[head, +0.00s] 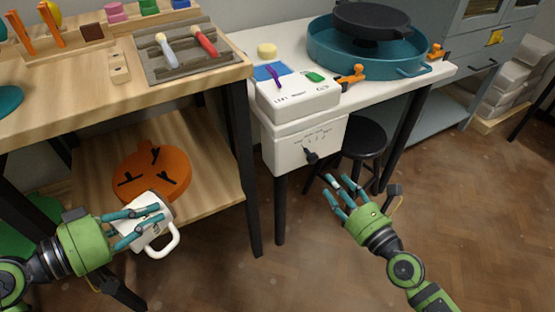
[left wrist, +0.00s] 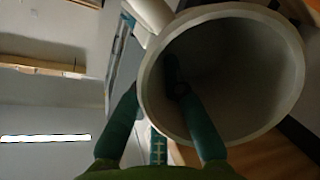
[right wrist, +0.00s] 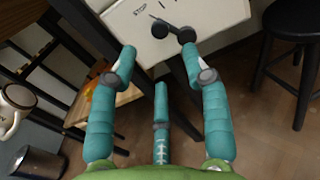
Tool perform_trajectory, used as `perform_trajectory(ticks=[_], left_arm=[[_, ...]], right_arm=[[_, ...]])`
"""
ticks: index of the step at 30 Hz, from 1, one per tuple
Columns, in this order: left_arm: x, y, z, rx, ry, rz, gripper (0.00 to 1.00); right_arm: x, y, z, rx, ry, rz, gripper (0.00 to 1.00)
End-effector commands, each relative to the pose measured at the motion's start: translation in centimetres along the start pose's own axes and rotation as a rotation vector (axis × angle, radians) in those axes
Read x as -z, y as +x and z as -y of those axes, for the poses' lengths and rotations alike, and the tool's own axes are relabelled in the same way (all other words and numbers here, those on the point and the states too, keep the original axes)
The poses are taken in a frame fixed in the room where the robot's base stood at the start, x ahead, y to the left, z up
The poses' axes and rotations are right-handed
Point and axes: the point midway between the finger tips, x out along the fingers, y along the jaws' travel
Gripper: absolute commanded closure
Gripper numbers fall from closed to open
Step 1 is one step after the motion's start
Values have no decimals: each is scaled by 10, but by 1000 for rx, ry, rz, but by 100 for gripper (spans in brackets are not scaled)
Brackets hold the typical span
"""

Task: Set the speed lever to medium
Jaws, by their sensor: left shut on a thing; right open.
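The speed lever (head: 311,156) is a black lever on the front of a white control box (head: 285,150) under the wheel table. It also shows in the right wrist view (right wrist: 187,35), beyond my fingertips.
A black stool (head: 362,138) stands behind the control box. A wooden workbench (head: 60,100) with a lower shelf is at left.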

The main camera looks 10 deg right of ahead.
Motion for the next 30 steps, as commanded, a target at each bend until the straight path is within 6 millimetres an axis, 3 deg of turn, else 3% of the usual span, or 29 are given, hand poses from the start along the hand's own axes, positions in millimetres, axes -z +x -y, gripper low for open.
perform_trajectory(ticks=[9,15,21,29,30], left_arm=[[8,-3,-10,-1,1,-2,100],[7,-3,-9,-1,1,-2,100],[7,-3,-8,-1,1,-2,100],[7,-3,-8,-1,1,-2,100],[7,-3,-8,-1,1,-2,100]], right_arm=[[-2,63,0,1,8,3,52],[-1,94,0,0,8,1,52],[0,107,0,0,9,-2,52],[0,108,0,0,8,-2,52],[0,108,0,0,8,-2,64]])
